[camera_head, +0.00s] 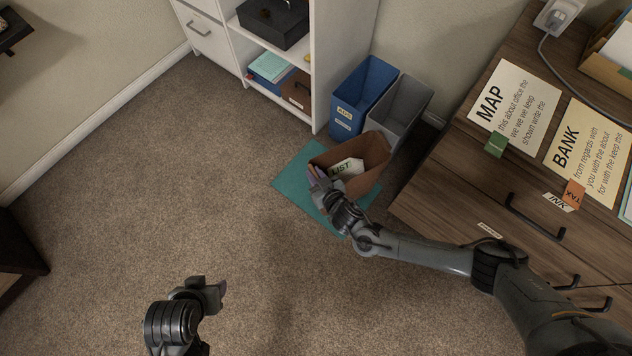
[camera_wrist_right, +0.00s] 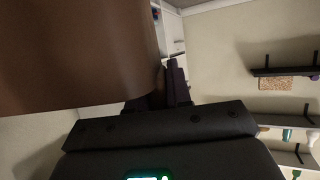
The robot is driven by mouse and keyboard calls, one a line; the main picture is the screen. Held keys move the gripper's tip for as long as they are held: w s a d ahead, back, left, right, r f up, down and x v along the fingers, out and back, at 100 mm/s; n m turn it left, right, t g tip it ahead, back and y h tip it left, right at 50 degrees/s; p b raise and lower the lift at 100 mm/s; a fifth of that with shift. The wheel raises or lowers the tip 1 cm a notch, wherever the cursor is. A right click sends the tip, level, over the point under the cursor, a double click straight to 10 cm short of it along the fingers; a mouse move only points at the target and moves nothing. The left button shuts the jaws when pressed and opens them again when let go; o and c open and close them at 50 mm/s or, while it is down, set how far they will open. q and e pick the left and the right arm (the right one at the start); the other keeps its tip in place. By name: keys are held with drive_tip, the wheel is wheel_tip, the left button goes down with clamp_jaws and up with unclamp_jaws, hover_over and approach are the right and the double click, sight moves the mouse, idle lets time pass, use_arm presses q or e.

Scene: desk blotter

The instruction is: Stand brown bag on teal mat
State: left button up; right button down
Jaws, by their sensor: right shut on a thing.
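The brown bag (camera_head: 372,178) is open at the top and roughly upright, with a white card reading LIST inside. It is over the right part of the teal mat (camera_head: 293,182); I cannot tell whether its base touches the mat. My right gripper (camera_head: 319,180) is shut on the bag's near-left edge. In the right wrist view the bag (camera_wrist_right: 75,55) fills the upper left, beside the gripper's fingers (camera_wrist_right: 168,85). My left gripper (camera_head: 212,292) is low over the carpet, apart from the bag; its finger gap is not clear. The arm hides part of the mat's front.
A blue bin (camera_head: 361,95) and a grey bin (camera_head: 404,105) stand just behind the bag. A white shelf unit (camera_head: 325,50) is at the back. A wooden drawer desk (camera_head: 450,175) is close on the right. Carpet (camera_head: 170,170) on the left is clear.

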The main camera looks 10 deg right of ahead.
drive_tip(key=shift+f+b, duration=1.15)
drive_tip(key=shift+f, duration=0.85)
drive_tip(key=shift+f, duration=0.15)
drive_tip(key=c, duration=1.1)
unclamp_jaws()
drive_tip(key=shift+o, duration=0.2)
drive_tip(key=shift+r, duration=0.25)
